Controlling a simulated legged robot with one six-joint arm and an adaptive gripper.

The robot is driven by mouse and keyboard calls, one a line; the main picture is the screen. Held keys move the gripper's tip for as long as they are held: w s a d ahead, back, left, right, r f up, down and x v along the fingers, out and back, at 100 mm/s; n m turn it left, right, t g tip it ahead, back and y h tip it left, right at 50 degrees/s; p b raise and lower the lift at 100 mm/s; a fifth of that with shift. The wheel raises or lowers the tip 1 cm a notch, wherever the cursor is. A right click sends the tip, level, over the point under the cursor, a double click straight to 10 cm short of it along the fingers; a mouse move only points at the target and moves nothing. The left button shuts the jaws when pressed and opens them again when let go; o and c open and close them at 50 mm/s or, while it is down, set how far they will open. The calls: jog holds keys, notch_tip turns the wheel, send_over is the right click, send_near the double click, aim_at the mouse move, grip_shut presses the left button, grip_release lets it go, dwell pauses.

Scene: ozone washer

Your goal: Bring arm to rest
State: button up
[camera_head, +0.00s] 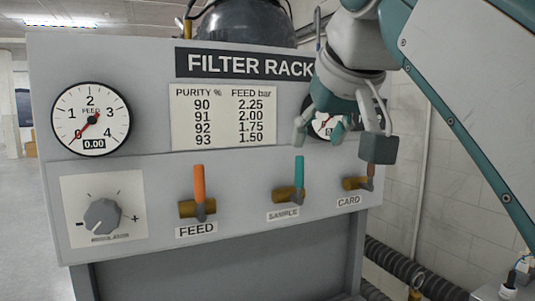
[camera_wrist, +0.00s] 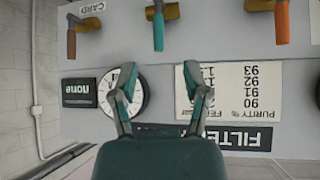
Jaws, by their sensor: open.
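My gripper (camera_head: 320,128) hangs in front of the upper right of the grey filter rack panel (camera_head: 150,52), over the right gauge (camera_head: 321,124), which it partly hides. In the upside-down wrist view, my gripper (camera_wrist: 161,78) has its two fingers spread with nothing between them. One finger overlaps the gauge (camera_wrist: 137,95); the other overlaps the purity chart (camera_wrist: 245,90). The orange FEED lever (camera_head: 199,184), teal SAMPLE lever (camera_head: 299,171) and orange-brown CARD lever (camera_head: 370,170) stand upright below, apart from the fingers. The CARD lever's top is partly hidden behind my wrist.
The left gauge (camera_head: 90,119) reads 0.00 above a grey knob (camera_head: 102,216). A dark tank (camera_head: 243,22) stands behind the panel. Ribbed black hose (camera_head: 430,284) runs low at the right by the pale block wall (camera_head: 455,235). Open floor (camera_head: 28,215) lies left.

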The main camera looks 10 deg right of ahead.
jog(key=s+d+f+g, duration=0.1)
jog(key=s+f, duration=0.2)
jog(key=f, duration=1)
jog(key=s+d+f+m+g, duration=0.1)
jog(key=s+f, duration=0.3)
jog(key=f, duration=0.9)
jog(key=s+d+f+g+h, duration=0.1)
jog(key=s+d+f, duration=0.1)
jog(key=f, duration=1.2)
jog(key=shift+s, duration=0.85)
